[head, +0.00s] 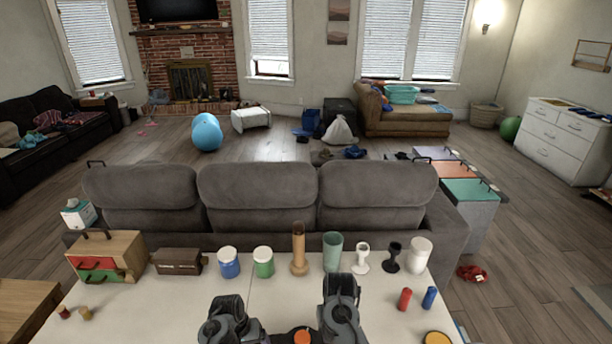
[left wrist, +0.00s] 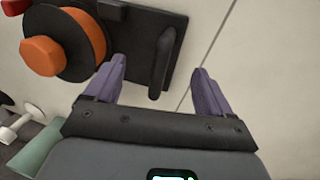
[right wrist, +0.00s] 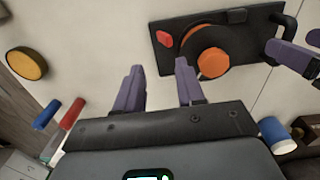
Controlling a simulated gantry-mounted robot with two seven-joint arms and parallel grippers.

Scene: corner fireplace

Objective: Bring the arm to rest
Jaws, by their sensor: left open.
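My left arm (head: 225,322) and my right arm (head: 340,308) show at the bottom centre of the head view, over the white table; their fingertips cannot be made out there. In the left wrist view, my left gripper (left wrist: 158,88) is open. A black upright handle (left wrist: 163,60) on a black plate appears between its purple fingers; I cannot tell whether they touch it. In the right wrist view, my right gripper (right wrist: 160,84) is open with nothing between its fingers, above the bare tabletop. The left gripper's fingers (right wrist: 302,50) show at that view's right edge, by the handle.
The black plate carries an orange disc (left wrist: 58,42) and a red piece (right wrist: 164,38). Along the table's far edge stand a drawer box (head: 108,256), lidded jars (head: 229,263) and cups (head: 332,252). Red (head: 405,299) and blue (head: 430,298) cylinders stand at right. A sofa (head: 258,196) is behind.

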